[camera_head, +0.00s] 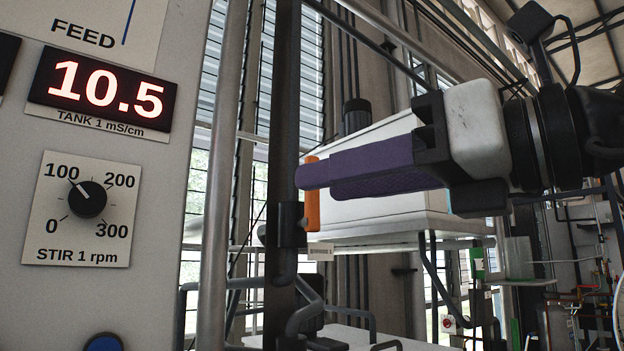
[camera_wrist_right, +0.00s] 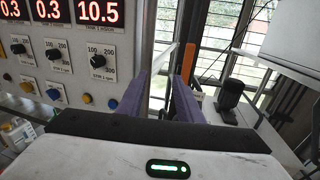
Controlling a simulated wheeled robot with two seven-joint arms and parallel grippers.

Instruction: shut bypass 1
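An upright orange handle (camera_head: 312,218) stands beside a dark vertical pipe (camera_head: 284,120) in the head view; I cannot read any label naming it bypass 1. My right gripper (camera_head: 316,178) comes in from the right with purple fingers, and a fingertip covers the handle's middle. In the right wrist view the fingers (camera_wrist_right: 161,88) are apart with nothing held between them. The orange handle (camera_wrist_right: 188,61) shows there just beyond the right finger's tip, not between the fingers. Whether finger and handle touch, I cannot tell. My left gripper is out of view.
A control panel (camera_head: 105,200) with a red 10.5 display (camera_head: 105,88) and a stir knob (camera_head: 87,199) fills the left. A pale metal post (camera_head: 222,170) stands between panel and dark pipe. A white box-like tank (camera_head: 385,200) stands behind the gripper.

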